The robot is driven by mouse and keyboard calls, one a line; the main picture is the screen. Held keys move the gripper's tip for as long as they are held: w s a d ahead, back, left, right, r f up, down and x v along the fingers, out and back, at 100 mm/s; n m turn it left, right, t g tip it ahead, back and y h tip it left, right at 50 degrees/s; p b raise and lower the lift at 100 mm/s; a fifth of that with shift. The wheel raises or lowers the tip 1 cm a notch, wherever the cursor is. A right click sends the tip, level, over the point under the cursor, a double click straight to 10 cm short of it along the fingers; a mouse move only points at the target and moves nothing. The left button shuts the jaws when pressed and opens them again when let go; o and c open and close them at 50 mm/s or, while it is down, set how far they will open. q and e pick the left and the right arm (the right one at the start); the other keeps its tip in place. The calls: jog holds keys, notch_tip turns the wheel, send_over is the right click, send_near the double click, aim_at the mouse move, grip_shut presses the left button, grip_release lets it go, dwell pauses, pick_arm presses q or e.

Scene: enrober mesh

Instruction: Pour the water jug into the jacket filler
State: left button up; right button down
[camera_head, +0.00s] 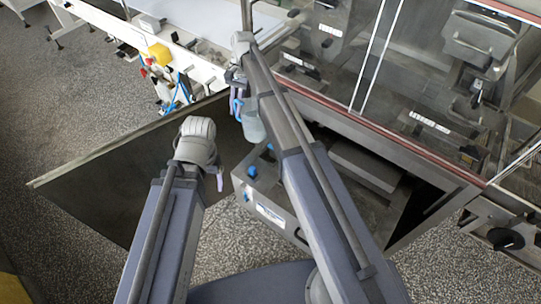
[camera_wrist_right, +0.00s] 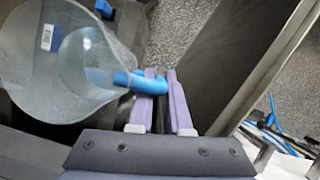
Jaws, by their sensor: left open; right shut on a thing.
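The water jug (camera_head: 252,122) is clear with a blue handle. In the right wrist view the jug (camera_wrist_right: 70,65) is at the left, its wide mouth facing the camera; I cannot tell its water level. My right gripper (camera_head: 237,93) is shut on the blue handle, which shows between its purple fingers (camera_wrist_right: 160,88) in the wrist view. The jug hangs above a grey box (camera_head: 270,205) with blue fittings (camera_head: 251,171); one may be the jacket filler, but I cannot be sure. My left gripper (camera_head: 219,180) is open, mostly hidden behind its wrist, left of the box.
A dark metal panel (camera_head: 110,185) stands open at the left. The glazed machine (camera_head: 430,90) fills the right, with an open dark bay below. A white conveyor (camera_head: 205,20) with a yellow part (camera_head: 159,54) is at the back left. Speckled floor (camera_head: 60,100) is clear.

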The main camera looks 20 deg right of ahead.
jog(key=shift+r, duration=0.15)
notch_tip(320, 180, up, 5)
jog(key=p, duration=0.5)
